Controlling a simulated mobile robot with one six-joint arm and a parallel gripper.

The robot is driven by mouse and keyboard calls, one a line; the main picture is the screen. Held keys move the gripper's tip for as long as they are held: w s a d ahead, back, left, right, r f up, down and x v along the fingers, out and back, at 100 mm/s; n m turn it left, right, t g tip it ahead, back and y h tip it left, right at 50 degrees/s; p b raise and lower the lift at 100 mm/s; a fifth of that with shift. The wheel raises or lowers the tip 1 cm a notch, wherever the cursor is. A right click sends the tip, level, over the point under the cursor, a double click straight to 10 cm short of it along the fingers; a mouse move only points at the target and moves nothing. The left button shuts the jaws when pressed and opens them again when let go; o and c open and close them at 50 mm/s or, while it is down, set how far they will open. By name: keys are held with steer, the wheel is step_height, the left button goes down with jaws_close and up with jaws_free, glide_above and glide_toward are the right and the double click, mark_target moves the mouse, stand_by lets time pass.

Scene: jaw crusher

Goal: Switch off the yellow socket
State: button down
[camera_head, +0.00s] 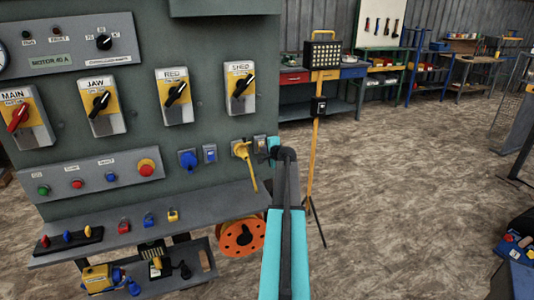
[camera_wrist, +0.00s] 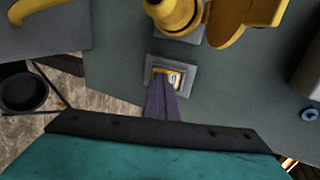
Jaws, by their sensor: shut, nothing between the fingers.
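The yellow socket (camera_head: 240,148) is on the grey-green panel, with a yellow piece hanging down from it. It also shows at the top of the wrist view (camera_wrist: 176,14). Beside it is a small switch (camera_head: 260,143) in a grey frame, partly hidden by my arm in the head view. In the wrist view the switch (camera_wrist: 172,76) has a yellow surround and a pale rocker with a small mark. My gripper (camera_wrist: 160,84) is shut and empty, its fingertips over the lower left part of the switch. I cannot tell whether they touch it.
A blue socket (camera_head: 188,159) and its blue switch (camera_head: 209,153) sit left of the yellow one. Below are a shelf (camera_head: 190,200) with small padlocks and an orange reel (camera_head: 240,237). A yellow lamp stand (camera_head: 315,130) stands to the right. The floor on the right is mostly clear.

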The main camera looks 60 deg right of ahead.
steer(key=shift+d+f+b, duration=0.2)
steer(key=shift+d+b, duration=0.1)
steer(key=shift+b, duration=0.3)
steer(key=shift+s+f+b, duration=0.1)
steer(key=shift+s+b, duration=0.05)
steer(key=shift+b, duration=0.15)
steer(key=shift+r, duration=0.35)
steer(key=shift+d+r+p, duration=0.1)
steer(key=shift+r+p, duration=0.3)
steer(key=shift+r, duration=0.1)
steer(key=shift+w, duration=0.2)
steer(key=shift+s+f, duration=0.1)
